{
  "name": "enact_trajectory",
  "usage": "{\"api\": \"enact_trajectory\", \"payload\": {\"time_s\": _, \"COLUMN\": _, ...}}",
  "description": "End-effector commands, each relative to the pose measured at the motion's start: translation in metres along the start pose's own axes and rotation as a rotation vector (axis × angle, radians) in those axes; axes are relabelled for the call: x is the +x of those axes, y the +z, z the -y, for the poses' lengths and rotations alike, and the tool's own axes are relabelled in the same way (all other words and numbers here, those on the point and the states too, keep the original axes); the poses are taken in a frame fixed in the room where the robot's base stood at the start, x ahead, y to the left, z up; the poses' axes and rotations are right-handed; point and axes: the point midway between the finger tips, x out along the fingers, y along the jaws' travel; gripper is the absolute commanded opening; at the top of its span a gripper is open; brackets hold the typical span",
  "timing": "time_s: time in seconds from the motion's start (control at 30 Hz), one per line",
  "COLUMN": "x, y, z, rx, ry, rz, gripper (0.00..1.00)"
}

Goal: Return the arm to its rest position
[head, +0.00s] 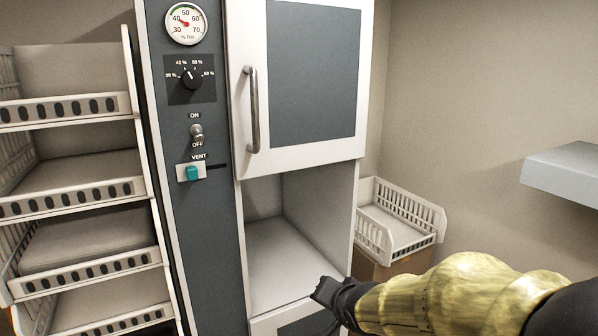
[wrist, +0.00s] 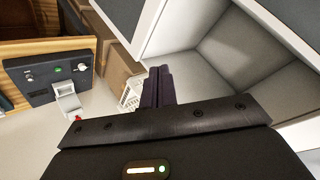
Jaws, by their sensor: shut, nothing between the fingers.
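My arm, with a gold-coloured sleeve, comes in from the lower right of the head view. My gripper (head: 326,291) is dark and sits in front of the lower open compartment (head: 290,255) of the grey and white cabinet, near its right front edge. In the wrist view my gripper (wrist: 158,86) has its two dark fingers together, with nothing held. The open compartment (wrist: 235,55) lies beyond and to the right of the fingers there and looks empty.
The cabinet's upper door (head: 310,75) is shut. Its panel has a gauge (head: 186,22), a dial, a switch and a teal vent slider (head: 192,173). White racks (head: 85,185) stand left. A white basket (head: 400,220) and a grey shelf (head: 565,172) are right.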

Motion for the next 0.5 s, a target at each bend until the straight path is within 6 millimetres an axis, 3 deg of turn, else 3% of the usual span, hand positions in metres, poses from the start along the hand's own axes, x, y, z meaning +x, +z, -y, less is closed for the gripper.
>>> {"api": "enact_trajectory", "payload": {"time_s": 0.03, "x": 0.004, "y": 0.012, "z": -0.025, "rx": -0.047, "ry": 0.061, "rz": 0.034, "gripper": 0.0}}
{"api": "enact_trajectory", "payload": {"time_s": 0.1, "x": 0.005, "y": 0.028, "z": -0.055, "rx": -0.123, "ry": 0.138, "rz": 0.092, "gripper": 0.0}}
{"api": "enact_trajectory", "payload": {"time_s": 0.3, "x": -0.004, "y": 0.079, "z": -0.129, "rx": -0.317, "ry": 0.287, "rz": 0.317, "gripper": 0.0}}
{"api": "enact_trajectory", "payload": {"time_s": 0.4, "x": -0.013, "y": 0.104, "z": -0.156, "rx": -0.396, "ry": 0.322, "rz": 0.437, "gripper": 0.0}}
{"api": "enact_trajectory", "payload": {"time_s": 0.5, "x": -0.021, "y": 0.12, "z": -0.171, "rx": -0.449, "ry": 0.329, "rz": 0.522, "gripper": 0.0}}
